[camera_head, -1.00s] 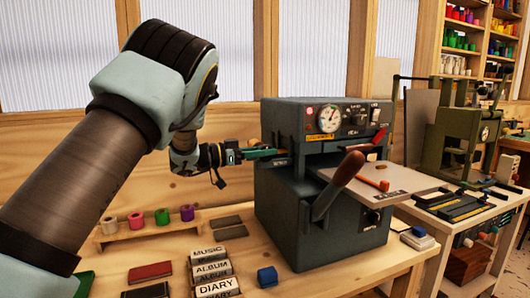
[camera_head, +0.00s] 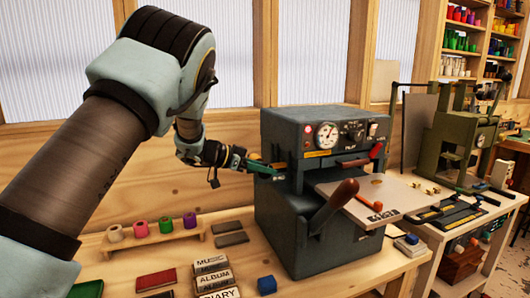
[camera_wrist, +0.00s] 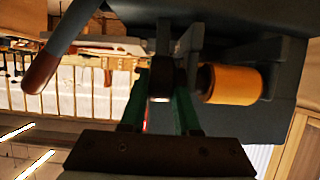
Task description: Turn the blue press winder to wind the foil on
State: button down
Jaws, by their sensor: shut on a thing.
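The blue-grey press (camera_head: 280,225) stands on the bench in the middle of the head view. My gripper (camera_head: 268,170) is at its upper left side, its green fingers pointing at the press and sloping down to the right. In the wrist view the gripper (camera_wrist: 159,92) is shut on a small dark winder piece (camera_wrist: 160,75) between its two green fingers. The winder is hidden in the head view. A gold foil roll (camera_wrist: 232,84) sits on the press just right of the fingers in the wrist view.
Several foil rolls, among them a green one (camera_head: 165,225), stand on a wooden rack (camera_head: 150,243). Labelled blocks (camera_head: 215,277) and a blue block (camera_head: 267,285) lie before the press. The press's brown-handled lever (camera_head: 343,194) sticks out at the front. A green press (camera_head: 450,140) stands at right.

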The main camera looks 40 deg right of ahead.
jog(key=shift+r+t+y+p, duration=0.3)
jog(key=shift+r+y+p, duration=0.1)
jog(key=shift+y+p, duration=0.6)
jog(key=shift+d+f+t+y+p, duration=0.15)
jog(key=shift+f+t+y+p, duration=0.15)
jog(key=shift+y, duration=0.4)
jog(key=shift+f+t+y, duration=0.25)
jog(key=shift+t+y, duration=0.45)
jog(key=shift+y, duration=1.1)
jog(key=c, duration=0.6)
grip_release()
jog(key=shift+c, duration=0.2)
jog(key=b+v, duration=0.3)
jog(key=v, duration=0.7)
jog(key=shift+r, duration=0.4)
